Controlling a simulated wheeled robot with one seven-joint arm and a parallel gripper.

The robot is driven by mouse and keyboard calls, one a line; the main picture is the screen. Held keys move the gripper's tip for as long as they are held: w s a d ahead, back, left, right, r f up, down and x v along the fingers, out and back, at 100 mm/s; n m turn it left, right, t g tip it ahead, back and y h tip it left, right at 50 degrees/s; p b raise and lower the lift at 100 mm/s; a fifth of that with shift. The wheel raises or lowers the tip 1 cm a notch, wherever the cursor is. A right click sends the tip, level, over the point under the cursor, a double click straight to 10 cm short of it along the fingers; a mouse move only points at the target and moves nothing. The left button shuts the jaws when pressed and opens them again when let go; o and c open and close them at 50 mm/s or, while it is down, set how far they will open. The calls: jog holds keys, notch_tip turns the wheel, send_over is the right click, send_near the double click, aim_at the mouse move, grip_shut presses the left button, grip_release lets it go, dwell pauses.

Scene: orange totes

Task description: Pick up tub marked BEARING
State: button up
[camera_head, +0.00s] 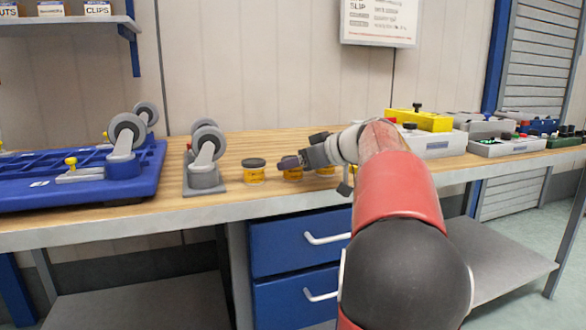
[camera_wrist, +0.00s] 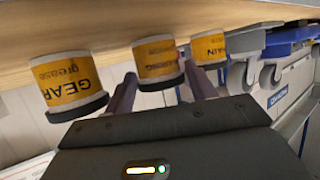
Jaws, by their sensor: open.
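Three yellow-labelled tubs with dark lids stand in a row on the wooden bench. In the wrist view, which is upside down, the middle tub reads "...ARING", the BEARING tub (camera_wrist: 156,62). The GEAR grease tub (camera_wrist: 68,80) is left of it and the tub ending "...AIN" (camera_wrist: 208,49) is right. My gripper (camera_wrist: 160,75) is open, with one finger on each side of the BEARING tub; I cannot tell whether they touch it. In the head view my gripper (camera_head: 284,163) partly hides the BEARING tub (camera_head: 292,175).
The "...AIN" tub (camera_head: 254,172) stands close to the left of my gripper, the GEAR tub (camera_head: 326,171) close to the right.

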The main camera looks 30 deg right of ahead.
jog(key=c, duration=0.6)
jog(key=shift+r, duration=0.1)
jog(key=shift+c, duration=0.2)
